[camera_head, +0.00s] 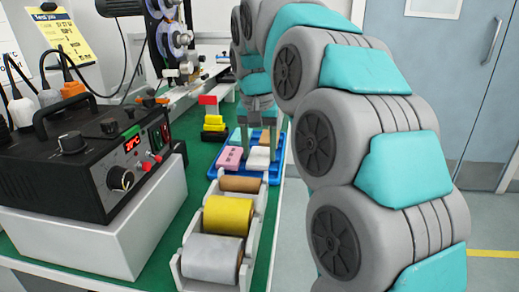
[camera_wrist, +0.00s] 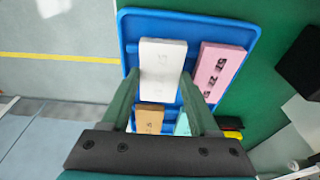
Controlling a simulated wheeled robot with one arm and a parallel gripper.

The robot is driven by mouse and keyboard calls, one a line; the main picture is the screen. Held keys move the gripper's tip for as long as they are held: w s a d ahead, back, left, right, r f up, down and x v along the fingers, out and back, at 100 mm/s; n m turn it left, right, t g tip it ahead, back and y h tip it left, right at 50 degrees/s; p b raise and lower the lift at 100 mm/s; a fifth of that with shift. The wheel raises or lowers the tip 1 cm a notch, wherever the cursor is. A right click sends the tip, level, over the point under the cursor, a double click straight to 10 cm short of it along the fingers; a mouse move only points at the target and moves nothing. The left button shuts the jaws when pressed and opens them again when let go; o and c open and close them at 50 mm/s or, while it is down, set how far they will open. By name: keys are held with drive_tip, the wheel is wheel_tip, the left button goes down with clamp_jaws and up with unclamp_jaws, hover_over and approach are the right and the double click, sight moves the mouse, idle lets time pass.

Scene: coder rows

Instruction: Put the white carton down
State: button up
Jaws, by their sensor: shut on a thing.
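The white carton (camera_wrist: 163,62) is between the two fingers of my gripper (camera_wrist: 160,78) in the wrist view, and the gripper is shut on it. It also shows in the head view (camera_head: 258,158), below the fingers of my gripper (camera_head: 258,146). The carton is over the blue tray (camera_wrist: 129,35), low down; I cannot tell whether it touches the tray floor. A pink carton (camera_wrist: 220,68) lies in the tray to its right, with a gap between. A brown carton (camera_wrist: 149,120) and a teal carton (camera_wrist: 182,124) are nearer my gripper, partly hidden by the fingers.
The tray stands on a green bench top (camera_head: 205,165) near its right edge. A roll holder (camera_head: 250,228) with several rolls stands in front of it. Yellow and black pieces (camera_head: 214,123) are behind left. A black control box (camera_head: 95,160) sits at the left.

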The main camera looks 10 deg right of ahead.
drive_tip(key=shift+f, duration=0.2)
drive_tip(key=o, duration=0.6)
drive_tip(key=shift+o, duration=0.2)
